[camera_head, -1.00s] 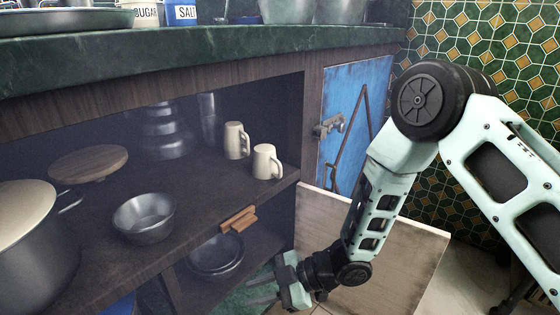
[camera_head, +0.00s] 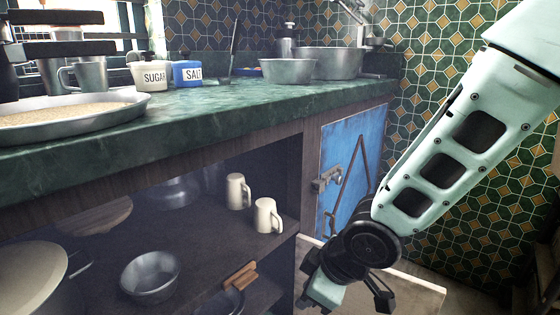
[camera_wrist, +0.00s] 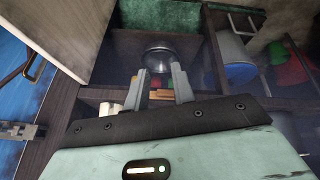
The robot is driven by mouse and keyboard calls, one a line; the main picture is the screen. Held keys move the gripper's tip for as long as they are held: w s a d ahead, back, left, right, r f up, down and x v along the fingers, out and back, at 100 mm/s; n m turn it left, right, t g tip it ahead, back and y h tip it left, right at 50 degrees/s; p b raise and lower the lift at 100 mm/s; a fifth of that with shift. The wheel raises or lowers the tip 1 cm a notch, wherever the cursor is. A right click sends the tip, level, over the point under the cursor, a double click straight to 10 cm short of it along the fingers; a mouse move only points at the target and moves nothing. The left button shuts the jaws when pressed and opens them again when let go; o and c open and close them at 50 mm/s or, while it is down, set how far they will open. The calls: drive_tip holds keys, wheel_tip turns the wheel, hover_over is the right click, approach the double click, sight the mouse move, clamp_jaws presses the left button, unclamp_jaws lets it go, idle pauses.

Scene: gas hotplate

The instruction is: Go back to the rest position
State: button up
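My gripper (camera_head: 342,296) hangs in front of the low cupboard's right end, at the bottom of the head view, beside the blue door. In the wrist view its two grey fingers (camera_wrist: 162,82) stand apart with nothing between them. A metal bowl (camera_wrist: 160,57) shows beyond the fingertips, apart from them. My arm comes down from the upper right of the head view and bends at the wrist.
The open cupboard holds two cream mugs (camera_head: 238,191), a metal bowl (camera_head: 150,276) and a large pot (camera_head: 30,280). A light wooden panel (camera_head: 420,288) stands behind my gripper. The green counter (camera_head: 230,110) above carries sugar and salt jars (camera_head: 187,73), pans and a tray.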

drive_tip(key=s+d+r+m+g+h+p, duration=0.25)
drive_tip(key=s+d+r, duration=0.3)
drive_tip(key=s, duration=0.35)
drive_tip(key=s+d+r+m+g+h+p, duration=0.1)
drive_tip(key=s+d+r+m+p, duration=0.2)
drive_tip(key=s+r, duration=0.5)
wheel_tip(320, 180, up, 36)
drive_tip(key=p, duration=3.6)
drive_tip(key=shift+d, duration=0.15)
